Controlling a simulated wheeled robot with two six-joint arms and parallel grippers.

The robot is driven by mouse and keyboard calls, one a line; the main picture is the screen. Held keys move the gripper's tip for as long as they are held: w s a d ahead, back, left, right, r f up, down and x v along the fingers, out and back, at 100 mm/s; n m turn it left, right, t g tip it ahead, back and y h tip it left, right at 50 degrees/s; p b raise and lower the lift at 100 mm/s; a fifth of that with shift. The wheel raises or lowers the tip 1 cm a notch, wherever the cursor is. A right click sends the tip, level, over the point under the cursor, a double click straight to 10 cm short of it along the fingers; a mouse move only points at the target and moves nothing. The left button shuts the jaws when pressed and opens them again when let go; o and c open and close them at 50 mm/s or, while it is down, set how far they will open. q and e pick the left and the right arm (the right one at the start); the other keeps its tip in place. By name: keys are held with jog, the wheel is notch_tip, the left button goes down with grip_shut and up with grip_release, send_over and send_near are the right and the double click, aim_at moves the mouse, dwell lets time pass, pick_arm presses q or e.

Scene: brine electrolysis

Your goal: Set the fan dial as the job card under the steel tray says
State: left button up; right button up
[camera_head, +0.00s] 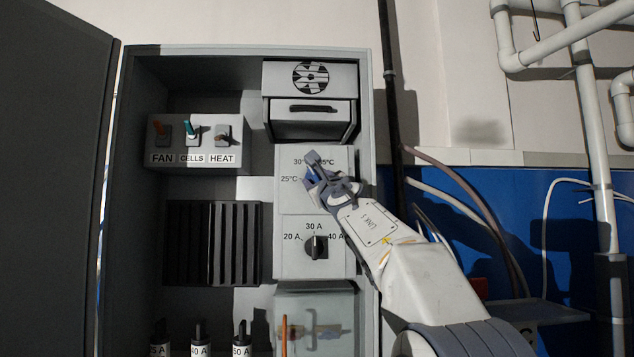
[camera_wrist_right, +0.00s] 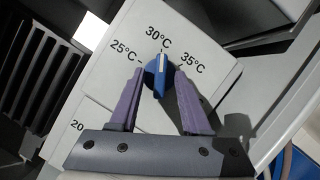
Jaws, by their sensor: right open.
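In the right wrist view, a blue dial (camera_wrist_right: 157,79) sits on a light grey panel (camera_wrist_right: 105,85) marked 25°C, 30°C and 35°C. Its white line points towards the 30°C mark. My right gripper (camera_wrist_right: 161,88) is open, with one purple finger on each side of the dial. I cannot tell if either finger touches it. In the head view, my right gripper (camera_head: 318,168) covers most of this dial. The job card and the steel tray are not seen. My left gripper is not in view.
Below is a black dial (camera_head: 317,247) marked 20 A, 30 A and 40 A, pointing near 30 A. FAN, CELLS and HEAT switches (camera_head: 193,134) are at left. A drawer (camera_head: 312,112) juts out above, under a fan symbol. The cabinet door (camera_head: 50,180) stands open.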

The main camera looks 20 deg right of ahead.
jog(key=b+v, duration=0.5)
jog(key=v, duration=0.5)
